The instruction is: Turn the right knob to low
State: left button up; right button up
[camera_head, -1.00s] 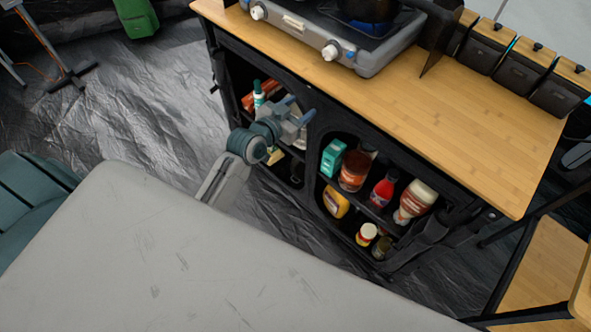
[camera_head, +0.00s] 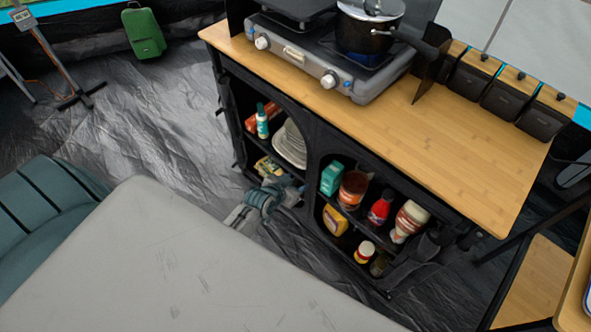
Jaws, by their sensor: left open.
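The camp stove (camera_head: 300,58) stands on the wooden counter at the top of the head view. Its right knob (camera_head: 329,81) is a white dial on the front panel, with a small blue part just to its right. The left knob (camera_head: 262,43) is a similar white dial. The knobs' exact settings are too small to read. My left gripper (camera_head: 288,190) is low in front of the cabinet's lower shelves, well below the stove and apart from both knobs. It is open, with nothing seen in it. My right gripper is not in view.
A pot (camera_head: 368,30) sits on the right burner, its handle reaching right. The wooden counter (camera_head: 450,140) is clear right of the stove. Cabinet shelves below hold plates (camera_head: 290,145) and several bottles, including a red one (camera_head: 380,208).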

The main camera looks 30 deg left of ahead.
pick_arm(q)
jog(key=shift+s+d+f+g, duration=0.15)
jog(key=shift+s+f, duration=0.25)
jog(key=shift+f, duration=0.25)
jog(key=shift+s+f+g, duration=0.15)
jog(key=shift+s+f, duration=0.2)
jog(key=shift+f, duration=0.25)
jog(key=s+a+f+g+y, duration=0.15)
jog(key=s+f+g, duration=0.35)
jog(key=s+f, duration=1.35)
jog(key=s+f+g, duration=0.1)
jog(key=s+f, duration=0.2)
jog(key=s, duration=0.4)
jog(key=s+f+g, duration=0.1)
jog(key=s+f, duration=0.3)
jog(key=s, duration=0.4)
jog(key=s+f+n+g, duration=0.1)
jog(key=s+f+g, duration=0.1)
jog(key=s, duration=0.5)
jog(key=shift+s+a+f, duration=0.35)
jog(key=shift+a+f, duration=0.05)
jog(key=shift+f, duration=0.5)
